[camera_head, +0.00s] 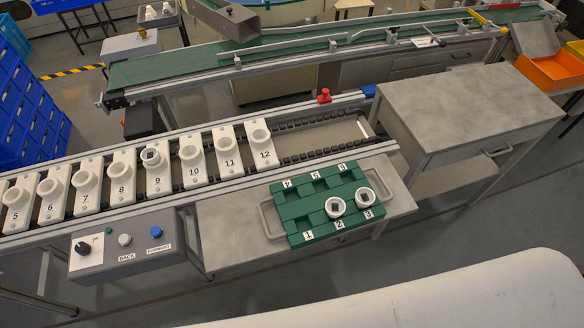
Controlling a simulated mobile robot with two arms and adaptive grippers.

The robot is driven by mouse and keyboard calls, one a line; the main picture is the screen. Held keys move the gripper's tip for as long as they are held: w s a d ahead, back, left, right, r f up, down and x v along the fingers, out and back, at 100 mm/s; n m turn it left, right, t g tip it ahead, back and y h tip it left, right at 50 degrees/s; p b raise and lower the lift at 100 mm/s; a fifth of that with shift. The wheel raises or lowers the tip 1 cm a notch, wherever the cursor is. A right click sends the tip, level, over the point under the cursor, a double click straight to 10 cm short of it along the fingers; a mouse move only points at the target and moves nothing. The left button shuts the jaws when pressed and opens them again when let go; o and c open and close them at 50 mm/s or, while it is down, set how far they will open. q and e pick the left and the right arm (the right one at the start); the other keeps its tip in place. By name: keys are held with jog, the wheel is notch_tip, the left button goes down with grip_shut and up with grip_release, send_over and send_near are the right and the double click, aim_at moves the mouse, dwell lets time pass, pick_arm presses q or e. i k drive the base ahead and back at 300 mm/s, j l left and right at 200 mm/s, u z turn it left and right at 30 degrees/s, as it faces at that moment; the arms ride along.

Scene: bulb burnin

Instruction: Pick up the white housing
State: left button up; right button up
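Two round white housings with dark square centres sit on a green tray (290,222). One housing (335,207) is by label 2, the other (365,195) by label 3. The tray's other places, labelled 1, 4, 5 and 6, look empty. On the conveyor, a row of white numbered carriers bears round white sockets. The socket on carrier 9 (157,181) holds a part with a dark square centre. The sockets on the other carriers, such as carrier 12 (264,155), look empty. Neither of my grippers is in view.
A control box (125,258) with a knob and buttons sits at the conveyor's front left. A metal side table (460,105) stands right of the conveyor. Behind are a green belt conveyor (190,66), blue crates (25,105) and an orange bin (550,75). The conveyor's right end is free of carriers.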

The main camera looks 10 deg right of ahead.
aim_at(335, 207)
jog(key=z, duration=0.75)
